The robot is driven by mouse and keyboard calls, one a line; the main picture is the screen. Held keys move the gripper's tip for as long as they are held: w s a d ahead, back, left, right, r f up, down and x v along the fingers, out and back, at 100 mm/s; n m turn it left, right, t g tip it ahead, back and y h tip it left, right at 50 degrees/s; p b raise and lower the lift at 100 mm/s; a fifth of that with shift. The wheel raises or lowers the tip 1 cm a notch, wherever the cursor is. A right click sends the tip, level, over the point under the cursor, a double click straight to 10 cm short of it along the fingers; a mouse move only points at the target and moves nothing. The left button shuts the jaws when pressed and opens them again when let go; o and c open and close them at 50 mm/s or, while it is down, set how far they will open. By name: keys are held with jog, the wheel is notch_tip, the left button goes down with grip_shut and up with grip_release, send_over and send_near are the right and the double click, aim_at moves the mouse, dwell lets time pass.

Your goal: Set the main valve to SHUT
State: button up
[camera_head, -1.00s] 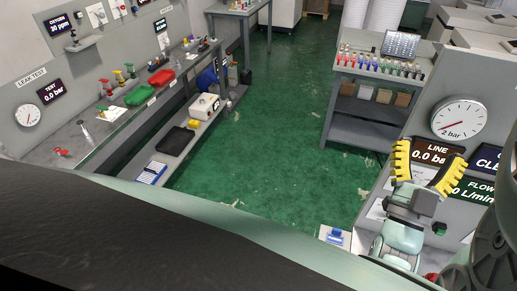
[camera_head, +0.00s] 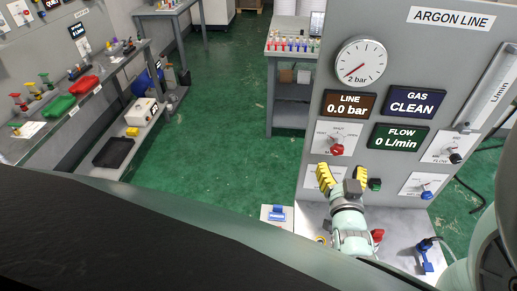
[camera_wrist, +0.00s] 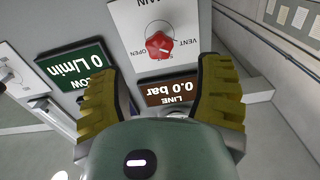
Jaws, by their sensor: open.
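The main valve is a red knob (camera_head: 337,149) on a white plate on the grey ARGON LINE panel (camera_head: 410,60), below the LINE screen. In the wrist view the same red knob (camera_wrist: 159,46) appears upside down, with OPEN and VENT labels near it; its exact pointer direction is hard to tell. My gripper (camera_head: 340,176) has yellow fingers spread apart and empty, just below the knob in the head view. In the wrist view the gripper (camera_wrist: 160,75) frames the panel, with the knob between and beyond the fingertips, apparently not touched.
The LINE screen (camera_head: 350,104) reads 0.0 bar, the FLOW screen (camera_head: 399,137) 0 L/min, the GAS screen (camera_head: 414,102) CLEAN. A round gauge (camera_head: 361,62) sits above. A blue knob (camera_head: 427,194) and a black knob (camera_head: 454,155) are to the right. Green floor (camera_head: 215,150) is clear at left.

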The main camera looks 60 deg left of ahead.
aim_at(338, 151)
jog(key=x, duration=0.8)
jog(key=shift+a+r, duration=0.1)
jog(key=shift+a, duration=0.1)
jog(key=shift+w+a, duration=0.35)
jog(key=shift+o, duration=0.4)
grip_shut()
